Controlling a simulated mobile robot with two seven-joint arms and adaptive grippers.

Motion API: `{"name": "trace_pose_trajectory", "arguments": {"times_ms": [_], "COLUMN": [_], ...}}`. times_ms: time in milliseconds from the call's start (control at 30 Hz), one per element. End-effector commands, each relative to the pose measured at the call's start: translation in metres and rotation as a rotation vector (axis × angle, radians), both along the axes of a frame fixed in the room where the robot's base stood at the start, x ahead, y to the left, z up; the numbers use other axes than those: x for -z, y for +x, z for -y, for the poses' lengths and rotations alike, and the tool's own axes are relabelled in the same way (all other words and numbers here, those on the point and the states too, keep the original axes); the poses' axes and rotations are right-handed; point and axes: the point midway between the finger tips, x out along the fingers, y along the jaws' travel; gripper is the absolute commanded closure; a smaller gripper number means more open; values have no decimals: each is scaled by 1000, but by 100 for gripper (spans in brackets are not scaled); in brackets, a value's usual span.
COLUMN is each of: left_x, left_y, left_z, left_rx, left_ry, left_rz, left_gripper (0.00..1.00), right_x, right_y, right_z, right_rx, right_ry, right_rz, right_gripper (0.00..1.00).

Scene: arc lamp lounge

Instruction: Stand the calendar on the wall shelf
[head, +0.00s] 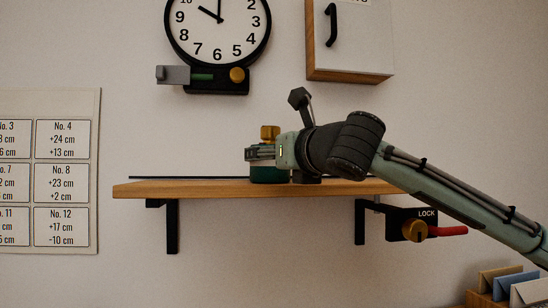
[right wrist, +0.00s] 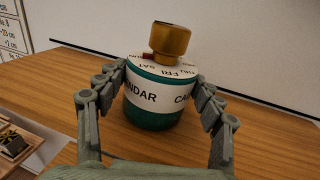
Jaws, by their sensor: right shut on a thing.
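The calendar (head: 268,174) is a round green drum with a white lettered band and a brass knob on top. It is upright over the right-middle of the wooden wall shelf (head: 190,188). In the right wrist view the calendar (right wrist: 152,112) sits between both fingers, its lettering facing the camera. Its base appears to rest on the shelf board (right wrist: 75,75); a tiny gap cannot be ruled out. My right gripper (head: 262,153) reaches in from the right and is shut around the drum; it also shows in the wrist view (right wrist: 160,80). My left gripper is out of view.
A clock (head: 218,25) with a dark latch fixture (head: 205,78) hangs above the shelf. A wall box (head: 350,40) is at upper right. A LOCK fixture (head: 415,225) with a red handle is below the shelf's right end. The shelf's left part is clear.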

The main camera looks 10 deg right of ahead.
Motion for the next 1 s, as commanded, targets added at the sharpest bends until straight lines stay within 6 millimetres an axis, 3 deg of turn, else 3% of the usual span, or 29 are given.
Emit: {"name": "trace_pose_trajectory", "arguments": {"times_ms": [367,400,533,900,1000], "left_x": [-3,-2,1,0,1], "left_y": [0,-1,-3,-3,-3], "left_z": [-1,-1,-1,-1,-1], "left_rx": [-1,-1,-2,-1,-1], "left_ry": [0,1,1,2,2], "left_rz": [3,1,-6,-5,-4], "left_gripper": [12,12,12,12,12], "right_x": [1,2,2,-1,-1], "right_y": [-1,0,0,-1,-10], "right_z": [0,0,0,0,2], "right_rx": [-1,0,0,0,-1], "right_ry": [1,0,0,1,0], "right_rz": [6,2,2,3,4], "right_gripper": [78,28,12,12,12]}}
